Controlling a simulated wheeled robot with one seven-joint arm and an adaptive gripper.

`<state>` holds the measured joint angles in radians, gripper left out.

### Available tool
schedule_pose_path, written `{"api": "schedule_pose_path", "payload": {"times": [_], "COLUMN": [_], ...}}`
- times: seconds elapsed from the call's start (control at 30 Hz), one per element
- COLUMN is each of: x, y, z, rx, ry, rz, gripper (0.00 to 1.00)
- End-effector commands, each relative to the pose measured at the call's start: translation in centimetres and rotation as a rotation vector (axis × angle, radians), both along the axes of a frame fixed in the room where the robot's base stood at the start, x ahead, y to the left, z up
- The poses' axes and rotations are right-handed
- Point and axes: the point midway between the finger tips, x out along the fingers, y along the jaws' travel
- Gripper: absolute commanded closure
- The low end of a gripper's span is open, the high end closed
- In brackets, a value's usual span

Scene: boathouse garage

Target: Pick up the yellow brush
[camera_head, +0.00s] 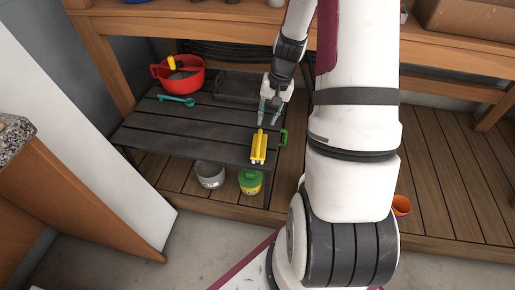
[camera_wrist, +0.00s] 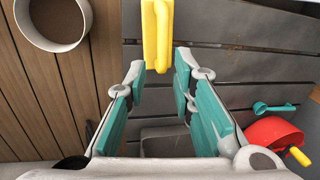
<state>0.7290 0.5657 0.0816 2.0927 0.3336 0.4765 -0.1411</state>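The yellow brush (camera_head: 258,147) lies on the dark slatted table near its right front edge. In the wrist view its yellow body (camera_wrist: 157,32) shows at the top centre, with a narrower yellow part (camera_wrist: 182,82) reaching down beside the right finger. My gripper (camera_head: 269,122) points down just behind the brush in the head view. In the wrist view its teal-padded fingers (camera_wrist: 161,70) are apart with nothing clasped between them. I cannot tell whether the right finger touches the narrow yellow part.
A red tub (camera_head: 190,83) with a yellow-handled item, a teal utensil (camera_head: 176,100) and a dark tray (camera_head: 232,88) are on the table. A green handle (camera_head: 284,137) is beside the brush. A grey bucket (camera_head: 209,177) and a green-lidded yellow container (camera_head: 250,182) stand below.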

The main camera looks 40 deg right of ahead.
Motion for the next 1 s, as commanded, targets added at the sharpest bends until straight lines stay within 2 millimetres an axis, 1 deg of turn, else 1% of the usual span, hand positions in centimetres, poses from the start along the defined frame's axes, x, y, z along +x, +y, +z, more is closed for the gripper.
{"api": "schedule_pose_path", "payload": {"times": [0.03,0.1,0.23,0.33,0.57,0.67,0.83,0.9,1.0], "x": [0.1,0.3,0.6,0.8,1.0,1.1,1.5,1.6,1.7], "y": [0.3,0.5,0.7,0.9,1.1,1.5,2.0,2.1,2.1], "z": [-1.3,-2.7,-4.7,-5.6,-6.7,-7.8,-10.3,-11.0,-11.2], "rx": [0.003,0.003,0.001,0.001,0.000,0.002,0.002,0.001,0.000], "ry": [0.003,0.003,0.003,0.002,0.000,0.002,0.002,0.001,0.000], "rz": [0.002,0.002,0.002,0.001,0.002,0.004,0.003,0.002,0.002], "gripper": [0.77,0.77,0.77,0.77,0.77,0.77,0.77,0.77,0.77]}}
